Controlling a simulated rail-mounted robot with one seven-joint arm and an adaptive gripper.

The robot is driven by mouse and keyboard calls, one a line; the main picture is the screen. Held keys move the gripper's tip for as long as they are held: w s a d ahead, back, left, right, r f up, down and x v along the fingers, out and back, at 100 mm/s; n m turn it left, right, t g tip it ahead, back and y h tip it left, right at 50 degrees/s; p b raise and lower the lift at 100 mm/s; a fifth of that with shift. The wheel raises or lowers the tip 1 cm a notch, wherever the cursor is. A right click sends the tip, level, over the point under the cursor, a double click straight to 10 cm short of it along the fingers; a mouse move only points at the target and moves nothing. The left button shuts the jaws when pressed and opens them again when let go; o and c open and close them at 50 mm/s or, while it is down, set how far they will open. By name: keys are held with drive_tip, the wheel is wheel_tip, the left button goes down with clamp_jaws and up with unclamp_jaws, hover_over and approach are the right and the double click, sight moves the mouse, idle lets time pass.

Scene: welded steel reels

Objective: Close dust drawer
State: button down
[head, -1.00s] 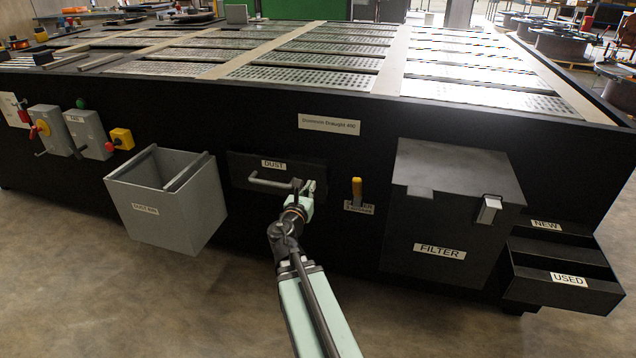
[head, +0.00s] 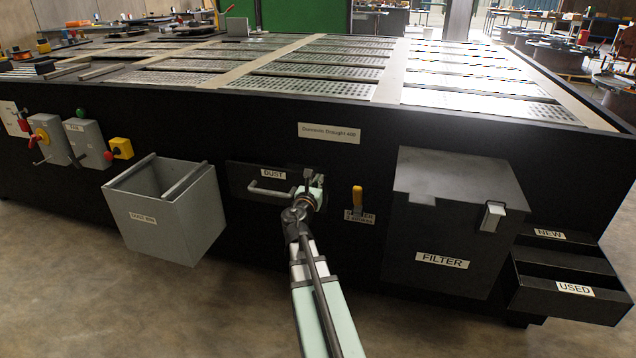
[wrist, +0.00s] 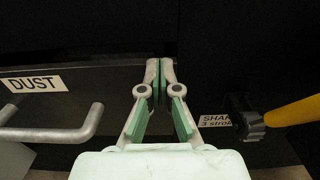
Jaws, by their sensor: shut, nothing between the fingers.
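The dust drawer (head: 240,178) has a dark front panel with a white DUST label and a grey bar handle (head: 268,192). It sits in the black side of the bench, and I cannot tell whether it is flush. My gripper (head: 316,182) is at the right end of the drawer front, right of the handle. In the wrist view the drawer front (wrist: 100,85) and its handle (wrist: 60,134) show at left. There my gripper (wrist: 160,66) has its fingertips together and empty, at the panel's right end. I cannot tell whether they touch it.
A yellow-handled shaker lever (head: 357,197) is close right of my gripper; it also shows in the wrist view (wrist: 290,112). The grey dust bin (head: 170,215) hangs to the left. The filter box (head: 455,225) juts out at right. Floor in front is clear.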

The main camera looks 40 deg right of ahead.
drive_tip(key=shift+p+x, duration=0.3)
drive_tip(key=shift+x, duration=1.1)
drive_tip(key=shift+a, duration=0.1)
drive_tip(key=shift+s, duration=0.1)
drive_tip(key=p+v, duration=0.9)
drive_tip(key=v, duration=0.4)
drive_tip(key=shift+a+p, duration=0.3)
drive_tip(key=shift+a, duration=0.1)
